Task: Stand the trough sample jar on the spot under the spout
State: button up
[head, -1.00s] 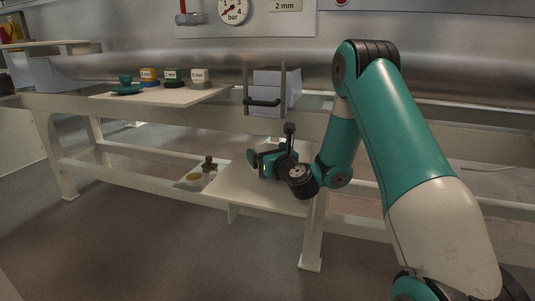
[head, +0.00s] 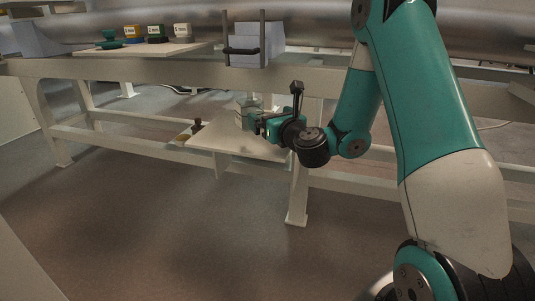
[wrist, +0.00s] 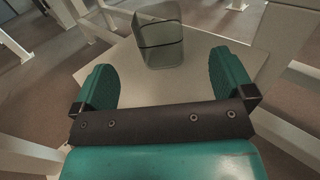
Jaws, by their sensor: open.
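A clear grey glass jar (head: 250,104) stands on a pale low board (head: 215,138) under the bench; it appears to be the trough sample jar. In the wrist view the jar (wrist: 158,42) stands upright just ahead, in line with the gap between my fingers. My gripper (wrist: 164,72) is open and empty, with one teal finger to each side and the jar beyond the tips. In the head view my gripper (head: 254,123) is low over the board and hides the jar's lower part. I cannot make out the spout or its spot.
A small dark-topped item (head: 197,125) and a yellowish round item (head: 183,137) are at the board's left. A bench leg (head: 298,195) stands close by.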

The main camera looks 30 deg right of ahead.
jog(key=s+a+r+n+g+y, duration=0.1)
jog(key=s+a+n+g+y, duration=0.25)
jog(key=a+n, duration=0.45)
jog(key=s+a+r+n+g+y, duration=0.2)
jog(key=s+a+n+y, duration=0.15)
jog(key=a+n, duration=0.4)
jog(key=s+a+r+n+g+y, duration=0.1)
jog(key=s+a+n+g+y, duration=0.2)
jog(key=a+n, duration=0.45)
jog(key=s+f+n+g+h, duration=0.2)
jog(key=s+n+g, duration=0.7)
jog(key=s+n, duration=1.2)
jog(key=shift+s+d+f+h, duration=0.15)
jog(key=shift+s+h, duration=0.35)
jog(key=shift+h, duration=0.6)
